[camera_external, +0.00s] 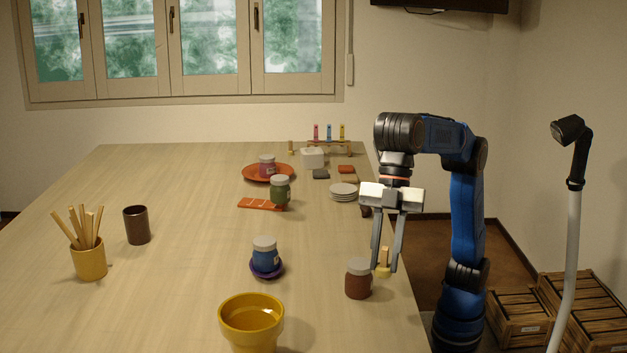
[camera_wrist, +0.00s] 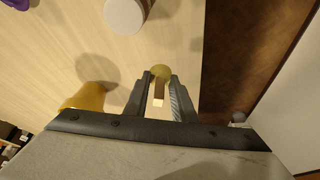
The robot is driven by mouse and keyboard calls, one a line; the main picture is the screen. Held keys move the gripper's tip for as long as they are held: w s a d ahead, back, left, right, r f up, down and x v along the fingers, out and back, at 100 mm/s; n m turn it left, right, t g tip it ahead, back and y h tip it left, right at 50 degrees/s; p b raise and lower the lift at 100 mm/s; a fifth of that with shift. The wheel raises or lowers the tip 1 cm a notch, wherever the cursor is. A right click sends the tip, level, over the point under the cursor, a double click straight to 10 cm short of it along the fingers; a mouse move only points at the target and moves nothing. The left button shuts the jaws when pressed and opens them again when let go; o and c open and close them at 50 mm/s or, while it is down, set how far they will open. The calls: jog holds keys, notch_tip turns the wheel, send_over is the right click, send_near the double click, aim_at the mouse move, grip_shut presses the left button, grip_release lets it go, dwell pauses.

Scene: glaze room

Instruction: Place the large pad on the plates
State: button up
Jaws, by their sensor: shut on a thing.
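My gripper (camera_external: 384,268) is shut on the wooden handle of a pad with a round yellow end (camera_external: 383,272), which I take to be the large pad. In the wrist view, the yellow end (camera_wrist: 160,72) shows beyond the fingertips (camera_wrist: 160,88), with the pale handle between them. The pad is upright near the table's right edge; I cannot tell whether it touches the table. A stack of white plates (camera_external: 343,192) stands farther back on the table, behind and left of my gripper. The plates are not visible in the wrist view.
A brown jar (camera_external: 358,281) stands just left of the pad. A yellow bowl (camera_external: 251,324) and a blue jar (camera_external: 264,254) on a purple dish are farther left. Small coloured squares and a rack (camera_external: 329,146) lie beyond the plates. The table's middle is mostly clear.

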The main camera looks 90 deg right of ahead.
jog(key=w+d+r+m+t, duration=0.15)
jog(key=w+d, duration=0.25)
jog(key=d, duration=0.5)
jog(key=w+d+r+m, duration=0.15)
jog(key=w+d, duration=0.25)
jog(key=d, duration=0.4)
jog(key=m+t+h, duration=0.2)
jog(key=m+h, duration=0.2)
jog(key=m, duration=0.7)
send_over(343, 189)
jog(key=s, duration=0.2)
jog(key=shift+w+f, duration=0.15)
jog(key=shift+f, duration=5.1)
jog(key=o, duration=1)
jog(key=shift+f, duration=0.1)
